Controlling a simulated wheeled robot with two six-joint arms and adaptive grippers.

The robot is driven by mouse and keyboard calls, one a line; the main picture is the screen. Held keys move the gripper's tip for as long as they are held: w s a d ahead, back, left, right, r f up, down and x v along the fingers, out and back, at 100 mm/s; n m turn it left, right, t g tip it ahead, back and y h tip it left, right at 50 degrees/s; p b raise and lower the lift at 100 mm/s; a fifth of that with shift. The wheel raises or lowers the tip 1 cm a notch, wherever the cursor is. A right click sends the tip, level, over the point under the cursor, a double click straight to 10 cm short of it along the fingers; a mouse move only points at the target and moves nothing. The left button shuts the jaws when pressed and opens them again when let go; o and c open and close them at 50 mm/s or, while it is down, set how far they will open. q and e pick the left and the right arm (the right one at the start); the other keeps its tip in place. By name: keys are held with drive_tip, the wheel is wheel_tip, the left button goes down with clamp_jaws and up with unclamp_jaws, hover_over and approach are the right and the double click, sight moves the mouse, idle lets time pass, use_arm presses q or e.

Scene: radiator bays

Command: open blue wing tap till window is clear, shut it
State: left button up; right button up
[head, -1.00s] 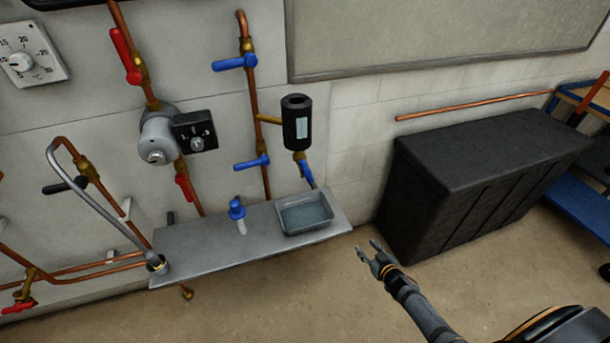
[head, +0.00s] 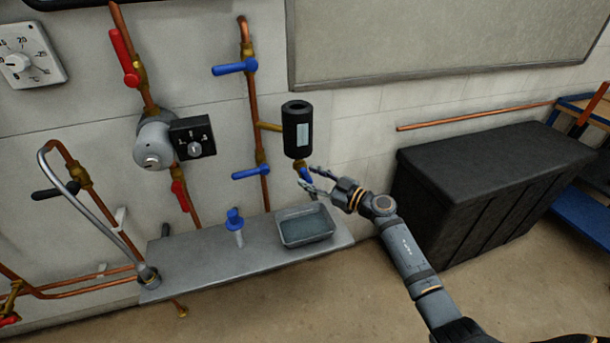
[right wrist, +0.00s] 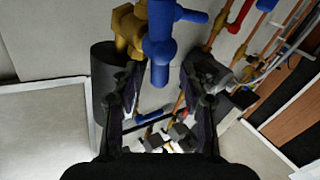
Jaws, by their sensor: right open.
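The black cylinder (head: 290,128) hangs from the copper pipe on the wall. Its window (head: 303,134) is a pale strip; I cannot tell how clear it is. The blue wing tap (head: 306,174) sits on a brass fitting below the cylinder, above the grey tray (head: 306,240). My right gripper (head: 311,179) is open at the tap, with fingers partly in front of it. In the right wrist view, the blue tap (right wrist: 158,45) shows beyond and between the open fingertips (right wrist: 160,75); contact is unclear. My left gripper is out of view.
The tray holds bluish-grey content and stands on a grey shelf (head: 200,263), beside a blue-topped fitting (head: 235,220). Blue lever valves (head: 235,68) and (head: 250,173) are on the pipe to the left. A black chest (head: 480,180) stands right of my arm.

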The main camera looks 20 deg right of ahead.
sight(305, 174)
drive_tip(key=shift+x, duration=1.3)
drive_tip(key=shift+c, duration=0.2)
clamp_jaws()
drive_tip(key=n+p, duration=0.1)
drive_tip(key=p, duration=0.4)
drive_tip(key=r+n+g+h+p, duration=0.1)
drive_tip(key=p, duration=0.5)
drive_tip(key=shift+a+n, duration=0.3)
drive_tip(key=shift+a, duration=0.1)
drive_tip(key=shift+s+a+f+n+g+h+p, duration=0.15)
drive_tip(key=shift+f+n+g+h+p, duration=0.7)
drive_tip(key=shift+p, duration=1.9)
drive_tip(key=shift+w+a+f+n+t+h+p, duration=0.1)
drive_tip(key=shift+a+f+n+h+p, duration=0.2)
drive_tip(key=shift+n+h+p, duration=1.8)
drive_tip(key=shift+s+a+f+n+g+h+p, duration=0.1)
drive_tip(key=shift+f+n+g+h+p, duration=0.4)
drive_tip(key=shift+p, duration=2.85)
drive_tip(key=shift+f, duration=0.2)
